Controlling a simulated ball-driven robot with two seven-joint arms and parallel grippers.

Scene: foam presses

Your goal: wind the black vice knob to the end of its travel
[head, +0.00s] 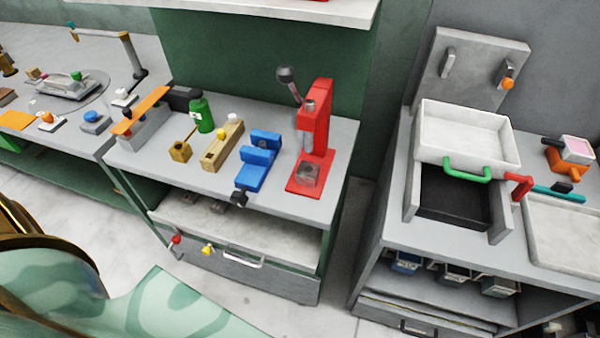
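The blue vice (257,163) stands on the middle grey workbench, left of the red press. Its black knob (239,199) sticks out at the vice's near end, over the bench's front edge. How far the knob is wound cannot be told from here. Neither of my grippers shows in the head view, and nothing is seen touching the knob.
A red press (314,135) with a raised ball-ended lever stands right of the vice. A wooden block (223,146) and a green bottle (202,113) stand left of it. A drawer (240,270) and open shelf lie below. Floor separates this bench from the right-hand bench (400,222).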

